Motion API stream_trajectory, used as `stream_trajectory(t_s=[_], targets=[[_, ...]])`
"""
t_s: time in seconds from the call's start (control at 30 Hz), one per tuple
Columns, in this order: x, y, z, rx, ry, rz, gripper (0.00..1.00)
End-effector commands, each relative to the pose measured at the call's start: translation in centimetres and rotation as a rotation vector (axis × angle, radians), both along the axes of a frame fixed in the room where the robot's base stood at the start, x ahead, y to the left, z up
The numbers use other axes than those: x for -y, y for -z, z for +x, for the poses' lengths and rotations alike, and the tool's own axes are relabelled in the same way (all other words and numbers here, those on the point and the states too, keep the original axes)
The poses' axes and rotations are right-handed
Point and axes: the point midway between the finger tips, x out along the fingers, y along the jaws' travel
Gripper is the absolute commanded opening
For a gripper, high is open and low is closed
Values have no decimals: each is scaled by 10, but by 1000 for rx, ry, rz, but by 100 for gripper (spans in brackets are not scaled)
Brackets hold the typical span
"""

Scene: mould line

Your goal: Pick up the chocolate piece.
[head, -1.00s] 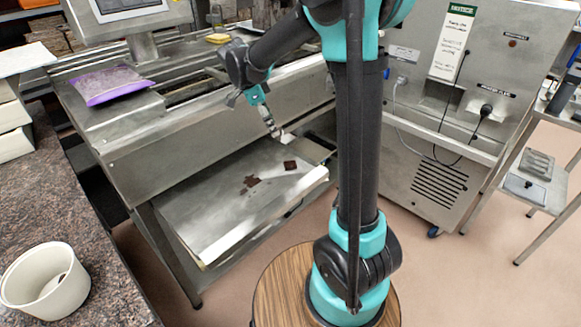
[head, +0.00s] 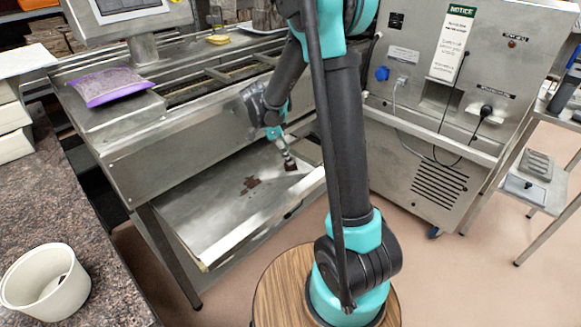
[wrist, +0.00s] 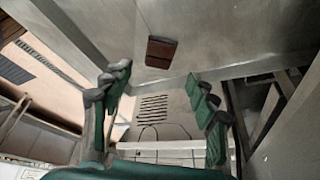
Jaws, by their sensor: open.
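The chocolate piece (head: 291,167) is a small dark brown block lying on the metal tray (head: 215,215), near the tray's right end. In the wrist view the chocolate piece (wrist: 161,52) looks like a brown rectangle with a line across it, beyond the fingertips and roughly centred between them. My gripper (head: 287,154) is just above the piece in the head view and hides part of it. In the wrist view my gripper (wrist: 158,79) has its two fingers wide apart with nothing between them.
A brown smear or crumbs (head: 250,183) lie on the tray left of the piece. The steel machine body (head: 180,150) rises behind the tray. A purple-edged bag (head: 112,86) lies on the machine. A white tub (head: 45,282) stands on the stone counter at the left.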

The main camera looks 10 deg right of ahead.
Motion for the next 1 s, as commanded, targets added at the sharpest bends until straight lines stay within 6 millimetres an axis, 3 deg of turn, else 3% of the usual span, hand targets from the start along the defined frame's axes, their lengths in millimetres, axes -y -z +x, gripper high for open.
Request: stream_trajectory(t_s=[0.27,0.57,0.9,1.0], targets=[[13,35,-2,1,1,0,59],[15,39,-2,0,0,0,59],[15,39,-2,0,0,0,18],[15,39,-2,0,0,0,15]])
